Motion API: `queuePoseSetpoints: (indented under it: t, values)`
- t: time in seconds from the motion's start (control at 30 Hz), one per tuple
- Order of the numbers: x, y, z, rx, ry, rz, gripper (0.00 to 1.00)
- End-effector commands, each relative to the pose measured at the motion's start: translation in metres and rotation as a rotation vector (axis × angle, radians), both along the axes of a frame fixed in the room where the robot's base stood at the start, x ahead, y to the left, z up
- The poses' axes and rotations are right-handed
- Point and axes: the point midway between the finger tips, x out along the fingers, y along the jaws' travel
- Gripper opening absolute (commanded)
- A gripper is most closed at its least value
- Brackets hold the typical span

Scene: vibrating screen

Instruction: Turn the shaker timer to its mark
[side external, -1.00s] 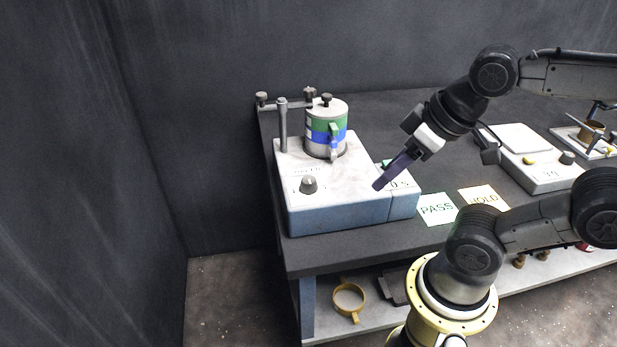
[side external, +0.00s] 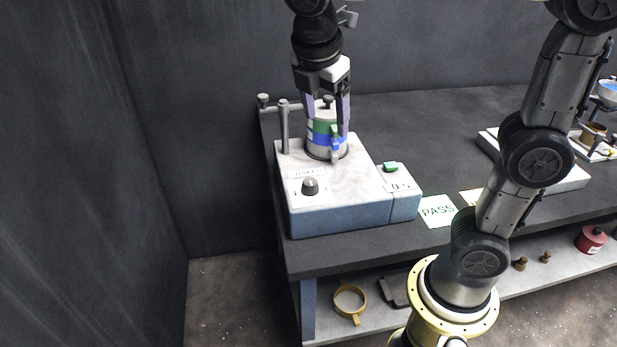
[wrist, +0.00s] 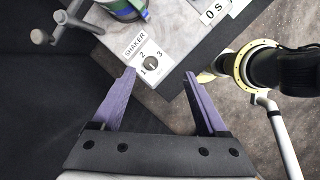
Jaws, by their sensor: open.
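The shaker (side external: 345,215) is a pale-topped blue box at the bench's left front. Its timer knob (side external: 310,186) is dark with a light pointer, on a white label. The wrist view shows the knob (wrist: 151,63) on a plate marked SHAKER, with numbers 1, 2 and 3 around it. My gripper (side external: 326,120) is open, with purple fingers pointing down. In the side view it overlaps the sieve stack (side external: 320,146). In the wrist view the knob shows between the fingertips (wrist: 161,76), a little beyond them, apparently untouched.
Clamp posts (side external: 284,128) stand at the shaker's left and back. A PASS card (side external: 437,210) lies farther right. A brass ring (side external: 349,301) is on the lower shelf.

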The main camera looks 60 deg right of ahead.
Motion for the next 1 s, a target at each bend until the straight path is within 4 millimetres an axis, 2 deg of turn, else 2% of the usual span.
queuePoseSetpoints:
  t: [0.03, 0.17, 0.4, 0.57, 1.0]
  values:
    - [0.014, 0.009, -0.006, -0.022, 0.035, 0.037, 0.76]
    - [0.037, 0.026, -0.021, -0.053, 0.082, 0.083, 0.76]
    - [0.042, 0.040, -0.043, -0.068, 0.129, 0.118, 0.76]
    - [0.041, 0.032, -0.060, -0.067, 0.131, 0.116, 0.76]
    - [0.041, -0.001, -0.137, -0.067, 0.131, 0.114, 0.76]
